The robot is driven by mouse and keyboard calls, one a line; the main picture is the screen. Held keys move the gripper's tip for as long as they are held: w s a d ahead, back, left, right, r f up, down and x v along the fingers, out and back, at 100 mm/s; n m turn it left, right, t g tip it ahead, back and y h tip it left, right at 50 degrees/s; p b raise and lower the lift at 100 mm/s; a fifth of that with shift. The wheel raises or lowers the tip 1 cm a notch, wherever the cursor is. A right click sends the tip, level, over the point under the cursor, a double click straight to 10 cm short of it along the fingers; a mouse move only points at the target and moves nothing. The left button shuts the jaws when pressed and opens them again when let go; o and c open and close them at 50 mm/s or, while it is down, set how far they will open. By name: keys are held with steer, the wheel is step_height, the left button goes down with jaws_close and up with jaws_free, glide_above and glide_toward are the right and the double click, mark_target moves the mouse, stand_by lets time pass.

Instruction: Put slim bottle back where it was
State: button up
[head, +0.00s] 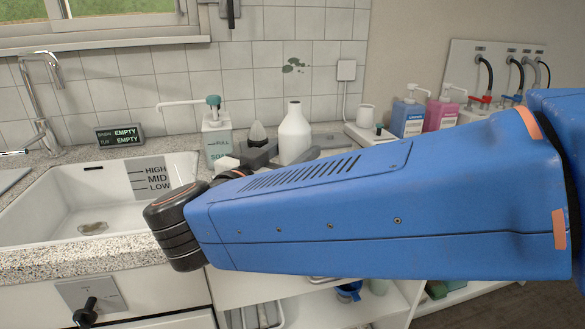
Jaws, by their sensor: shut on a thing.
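A white slim bottle (294,135) with a narrow neck stands upright over the counter behind the sink's right side. My gripper (288,157) is beside the bottle's lower part, partly hidden behind my blue arm. It is shut on the bottle, with dark gripper parts to the bottle's left. The bottle's base is hidden, so I cannot tell whether it touches the counter.
A pump dispenser (216,135) stands left of the bottle, by the sink (100,205) and faucet (42,105). Blue (407,118) and pink (441,114) pump bottles stand at right, near hoses. My arm hides much of the counter front.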

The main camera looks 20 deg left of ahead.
steer(key=shift+f, duration=1.7)
steer(key=shift+f, duration=0.15)
steer(key=o, duration=1.3)
steer(key=shift+o, duration=0.2)
steer(key=shift+s, duration=0.2)
steer(key=v, duration=1.1)
steer(key=shift+s+a, duration=0.15)
steer(key=shift+s, duration=0.15)
